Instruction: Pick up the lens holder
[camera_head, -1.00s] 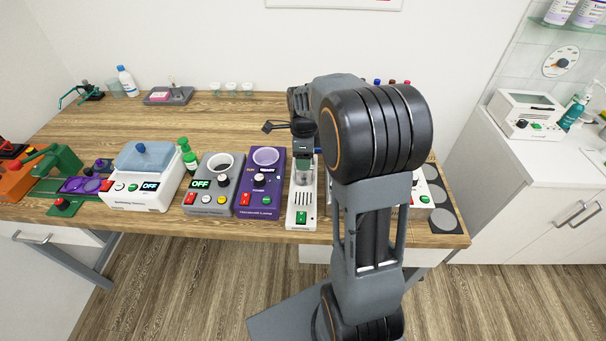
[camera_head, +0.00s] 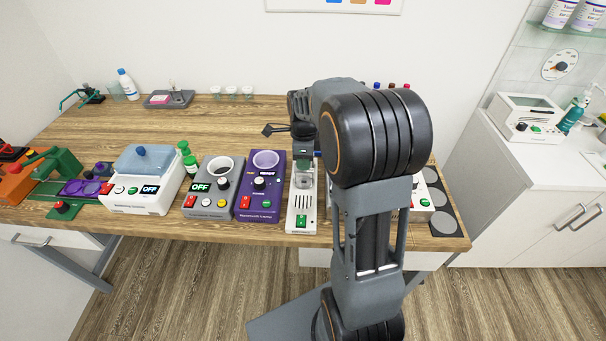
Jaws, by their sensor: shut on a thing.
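My gripper (camera_head: 304,150) is over the white device with the green switch (camera_head: 302,205), right of the middle of the bench. It is partly covered by my own arm. It is shut on a small dark thing (camera_head: 270,130) that sticks out to the left with a flat, angular end. This looks like the lens holder, but its other end is hidden at the jaws. I cannot tell whether it is clear of everything below.
A purple lamp box (camera_head: 258,205), a grey device (camera_head: 210,205) and a white device with a blue-grey lid (camera_head: 142,190) stand left along the front edge. Green bottles (camera_head: 187,158) stand behind them. Round grey pads (camera_head: 443,221) lie at right.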

